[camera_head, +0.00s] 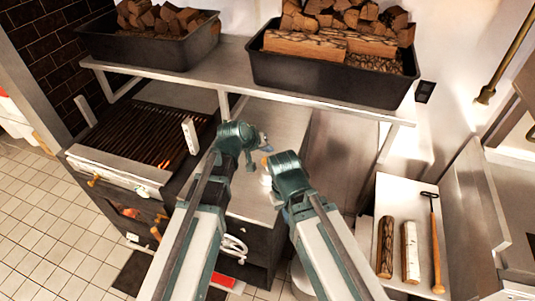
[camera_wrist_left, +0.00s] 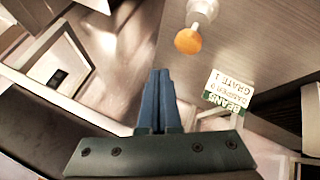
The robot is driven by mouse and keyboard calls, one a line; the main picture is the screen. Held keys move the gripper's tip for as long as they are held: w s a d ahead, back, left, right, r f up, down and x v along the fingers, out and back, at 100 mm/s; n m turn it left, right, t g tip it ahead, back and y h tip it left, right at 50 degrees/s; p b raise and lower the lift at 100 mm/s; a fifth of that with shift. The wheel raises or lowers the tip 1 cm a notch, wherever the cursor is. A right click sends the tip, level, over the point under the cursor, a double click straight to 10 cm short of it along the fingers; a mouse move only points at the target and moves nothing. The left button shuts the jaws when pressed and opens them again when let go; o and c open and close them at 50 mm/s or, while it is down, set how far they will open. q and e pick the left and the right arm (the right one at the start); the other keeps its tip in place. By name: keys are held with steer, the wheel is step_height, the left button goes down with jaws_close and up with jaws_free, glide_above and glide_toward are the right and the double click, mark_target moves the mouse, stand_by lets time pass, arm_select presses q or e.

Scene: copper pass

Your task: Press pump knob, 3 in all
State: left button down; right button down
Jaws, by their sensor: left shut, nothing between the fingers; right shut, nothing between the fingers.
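The pump knob (camera_wrist_left: 188,40) is a round orange cap on a white neck, at the top of the left wrist view. In the head view a small orange spot (camera_head: 267,149) shows between my two grippers; the rest there is mostly hidden. My left gripper (camera_wrist_left: 160,78) is shut and empty, its blue fingers pointing up the wrist picture, apart from the knob, which lies beyond and to the right of the tips. It also shows in the head view (camera_head: 262,139). My right gripper (camera_head: 267,163) is shut just below it, its tips small and partly hidden.
A grill (camera_head: 150,130) is at left. Black bins of firewood (camera_head: 330,75) stand on the shelf (camera_head: 240,85). Logs and a hooked tool (camera_head: 435,235) lie on a tray at right.

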mark_target(266, 162)
arm_select(q)
steer(key=shift+n+t, duration=0.5)
steer(key=shift+t, duration=0.1)
steer(key=w+r, duration=0.2)
steer(key=w, duration=0.1)
steer(key=shift+a+r+p, duration=0.2)
steer(key=shift+r+p, duration=0.1)
steer(key=shift+r, duration=0.1)
steer(key=shift+f, duration=0.2)
step_height(266, 162, down, 8)
steer(key=b, duration=0.9)
steer(key=shift+f, duration=0.25)
stand_by(0.6)
steer(key=shift+f+b, duration=0.35)
steer(key=shift+f, duration=0.05)
